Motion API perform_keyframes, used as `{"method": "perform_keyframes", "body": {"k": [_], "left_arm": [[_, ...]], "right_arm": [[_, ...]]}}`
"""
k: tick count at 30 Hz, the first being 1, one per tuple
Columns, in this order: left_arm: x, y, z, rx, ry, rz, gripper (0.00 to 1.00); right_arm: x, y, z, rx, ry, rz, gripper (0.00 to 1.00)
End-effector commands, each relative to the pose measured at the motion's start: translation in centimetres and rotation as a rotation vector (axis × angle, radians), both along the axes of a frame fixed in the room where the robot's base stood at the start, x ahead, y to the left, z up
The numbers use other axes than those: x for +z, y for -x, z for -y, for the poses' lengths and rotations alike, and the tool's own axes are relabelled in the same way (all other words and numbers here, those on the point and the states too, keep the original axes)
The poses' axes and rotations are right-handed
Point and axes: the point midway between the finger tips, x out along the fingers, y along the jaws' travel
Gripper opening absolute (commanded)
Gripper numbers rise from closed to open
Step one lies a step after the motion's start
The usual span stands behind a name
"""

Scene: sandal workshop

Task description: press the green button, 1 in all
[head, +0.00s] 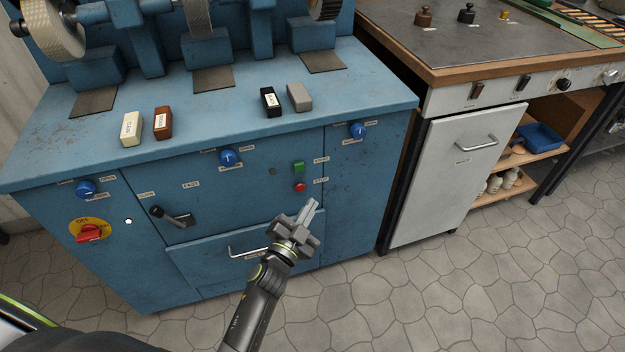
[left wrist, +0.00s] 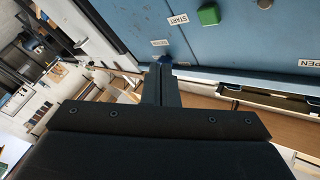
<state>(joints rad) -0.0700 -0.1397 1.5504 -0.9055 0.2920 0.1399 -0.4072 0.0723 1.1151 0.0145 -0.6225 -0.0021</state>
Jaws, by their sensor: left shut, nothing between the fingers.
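The green button (head: 299,167) is a small square button on the front of the blue machine cabinet, beside a label and above a red button (head: 300,187). In the left wrist view the green button (left wrist: 208,14) stands out from the blue panel at the top, next to a label reading START. My left gripper (head: 312,203) is shut and empty, in front of the panel and a little below the red button in the head view. Its closed fingers (left wrist: 162,68) also show in the left wrist view, apart from the green button. My right gripper is not in view.
The blue cabinet (head: 100,240) carries blue knobs (head: 230,158), a black lever (head: 172,215), a red switch (head: 90,232) and a drawer handle (head: 250,252). Several small blocks lie on its top. A white cabinet (head: 450,175) stands to the right. The stone floor is clear.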

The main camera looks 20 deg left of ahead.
Motion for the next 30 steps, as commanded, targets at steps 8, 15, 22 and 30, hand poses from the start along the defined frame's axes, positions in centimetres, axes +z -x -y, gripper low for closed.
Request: {"method": "perform_keyframes", "body": {"k": [8, 15, 22, 30], "left_arm": [[0.9, -0.1, 0.2, -0.006, -0.01, 0.027, 0.0], [0.8, -0.3, 0.1, -0.007, -0.01, 0.026, 0.0], [0.7, -1.9, -0.9, -0.006, -0.013, 0.026, 0.0], [0.6, -4.5, -2.7, -0.006, -0.012, 0.026, 0.0]], "right_arm": [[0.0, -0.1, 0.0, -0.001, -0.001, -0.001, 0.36], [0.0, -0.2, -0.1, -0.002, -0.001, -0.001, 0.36], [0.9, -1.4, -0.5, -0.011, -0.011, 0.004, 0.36], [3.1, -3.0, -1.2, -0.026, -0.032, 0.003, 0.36]]}}
